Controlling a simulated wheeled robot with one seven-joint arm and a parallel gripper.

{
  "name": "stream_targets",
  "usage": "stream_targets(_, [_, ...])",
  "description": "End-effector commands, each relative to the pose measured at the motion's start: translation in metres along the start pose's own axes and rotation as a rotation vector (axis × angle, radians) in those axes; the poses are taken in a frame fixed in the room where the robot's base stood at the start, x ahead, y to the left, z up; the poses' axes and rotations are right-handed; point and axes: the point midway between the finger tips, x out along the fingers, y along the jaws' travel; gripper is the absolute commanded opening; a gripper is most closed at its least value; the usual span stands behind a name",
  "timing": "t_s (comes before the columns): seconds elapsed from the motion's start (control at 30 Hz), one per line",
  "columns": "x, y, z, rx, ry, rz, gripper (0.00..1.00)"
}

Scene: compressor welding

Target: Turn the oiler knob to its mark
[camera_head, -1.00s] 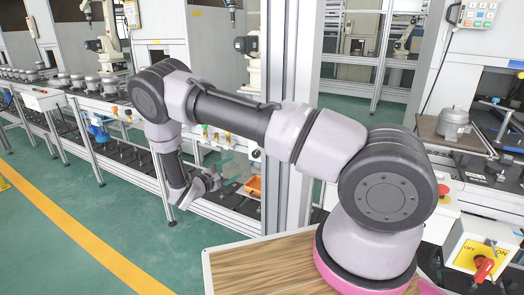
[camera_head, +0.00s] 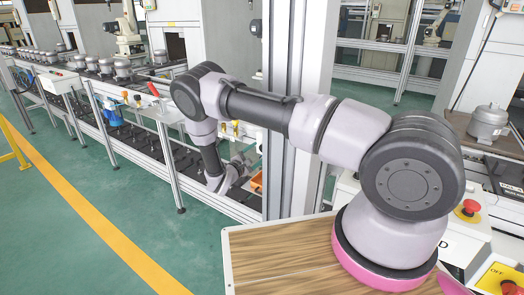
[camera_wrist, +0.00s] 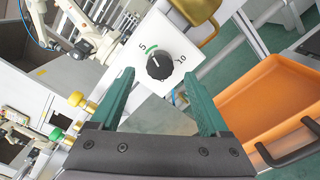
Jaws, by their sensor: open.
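The oiler knob (camera_wrist: 159,65) is a round black dial on a white plate (camera_wrist: 181,38) in the wrist view. The plate carries a green arc mark (camera_wrist: 151,48) and the numbers 5 and 10. A light pointer line on the knob appears to lie near the green arc; its exact alignment is too small to tell. My gripper (camera_wrist: 162,102) is open, with its two green fingers on either side below the knob in the picture, apart from it and holding nothing. In the head view my gripper (camera_head: 230,178) hangs low beside the line; the knob is not clear there.
An orange bin (camera_wrist: 270,100) with a dark handle lies right of my gripper in the wrist view. A brass-coloured vessel (camera_wrist: 196,18) is beside the plate. Yellow and green fittings (camera_wrist: 77,99) are at left. A metal upright (camera_head: 290,110) stands close to my arm.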

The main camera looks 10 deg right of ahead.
Motion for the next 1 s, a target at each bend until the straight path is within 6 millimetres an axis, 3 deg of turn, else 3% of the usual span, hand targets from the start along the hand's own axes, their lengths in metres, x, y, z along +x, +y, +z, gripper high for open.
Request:
stream_targets(0.23, [0.034,0.000,0.000,0.001,-0.001,-0.001,0.79])
stream_targets(0.6, [0.040,0.000,0.000,0.000,0.000,0.000,0.79])
stream_targets(0.63, [0.040,0.000,0.000,0.000,0.000,0.000,0.75])
stream_targets(0.83, [0.040,0.000,0.000,0.000,0.000,0.000,0.00])
stream_targets(1.0, [0.040,0.000,0.000,-0.005,0.000,0.000,0.00])
